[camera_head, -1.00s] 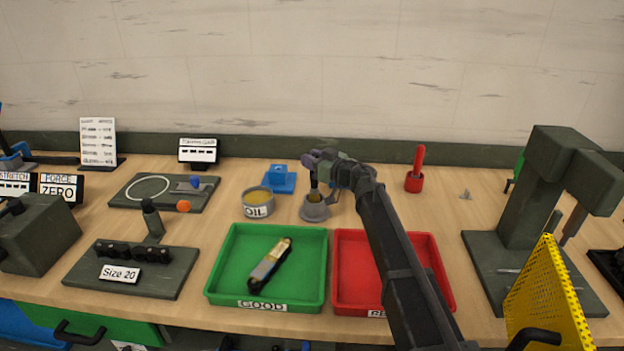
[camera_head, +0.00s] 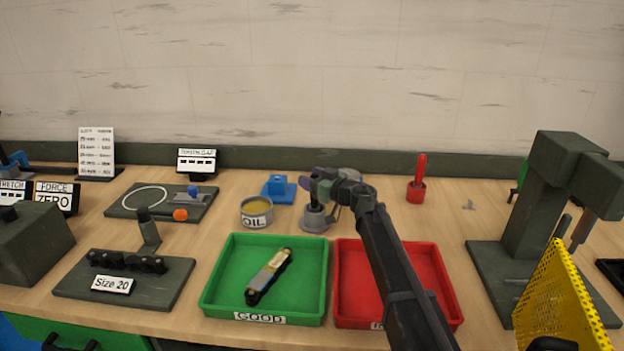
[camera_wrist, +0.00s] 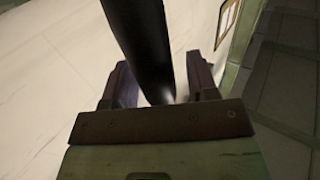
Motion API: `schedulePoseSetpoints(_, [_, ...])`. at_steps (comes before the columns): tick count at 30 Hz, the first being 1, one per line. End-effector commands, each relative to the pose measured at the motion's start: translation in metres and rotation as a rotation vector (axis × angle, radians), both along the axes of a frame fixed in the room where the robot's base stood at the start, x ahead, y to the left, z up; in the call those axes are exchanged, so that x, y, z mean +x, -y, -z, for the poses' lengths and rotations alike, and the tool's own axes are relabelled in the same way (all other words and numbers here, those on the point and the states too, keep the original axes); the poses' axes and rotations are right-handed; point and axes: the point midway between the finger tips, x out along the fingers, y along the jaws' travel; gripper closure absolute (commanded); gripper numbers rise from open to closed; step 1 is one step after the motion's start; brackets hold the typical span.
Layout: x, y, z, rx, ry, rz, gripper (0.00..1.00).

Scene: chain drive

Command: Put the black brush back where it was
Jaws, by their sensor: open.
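The black brush (camera_wrist: 145,45) shows in the wrist view as a dark handle running between my gripper's two spread fingers. In the head view my gripper (camera_head: 316,190) is over the round grey holder (camera_head: 313,222), which stands behind the green tray. A dark lower part of the brush (camera_head: 314,207) shows between my gripper and the holder, roughly upright. It seems to stand in the holder, but its lower end is hidden. My gripper is open around the handle; whether a finger touches it I cannot tell.
An oil tin (camera_head: 257,213) and a blue block (camera_head: 278,188) stand left of the holder. The green tray (camera_head: 222,265) holds a chain piece; the red tray (camera_head: 440,270) is partly behind my arm.

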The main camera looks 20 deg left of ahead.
Motion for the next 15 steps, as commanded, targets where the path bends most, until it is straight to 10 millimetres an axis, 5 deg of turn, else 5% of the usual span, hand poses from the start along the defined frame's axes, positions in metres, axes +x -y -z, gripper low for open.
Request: schedulePoseSetpoints(15, [-0.026,0.071,-0.002,0.0,0.0,0.0,0.47])
